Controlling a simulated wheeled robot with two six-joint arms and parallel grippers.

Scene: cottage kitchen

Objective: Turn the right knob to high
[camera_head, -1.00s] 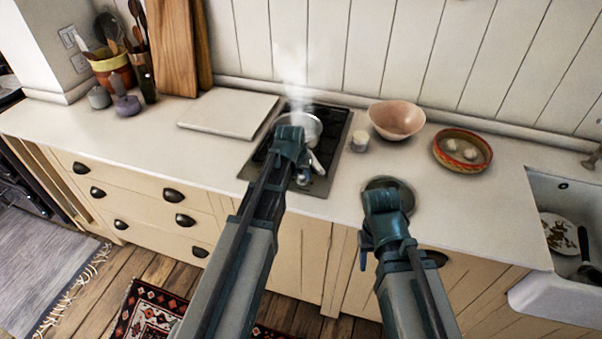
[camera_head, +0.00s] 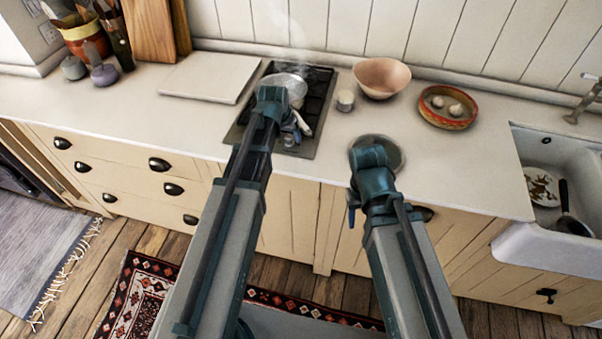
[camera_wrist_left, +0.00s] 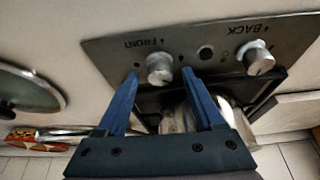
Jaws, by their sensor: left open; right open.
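The hob's control panel (camera_wrist_left: 205,50) fills the top of the left wrist view and carries two knobs. The knob labelled FRONT (camera_wrist_left: 160,68) is nearer the glass lid; the one labelled BACK (camera_wrist_left: 258,60) is farther from it. The wrist view is turned round, so the FRONT knob is the right one as seen from the head. My left gripper (camera_wrist_left: 160,76) is open, its blue fingers on either side of the FRONT knob, with gaps showing.
A steaming pot (camera_head: 288,84) stands on the hob (camera_head: 318,88). A glass lid (camera_head: 396,150) lies on the counter under my right wrist.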

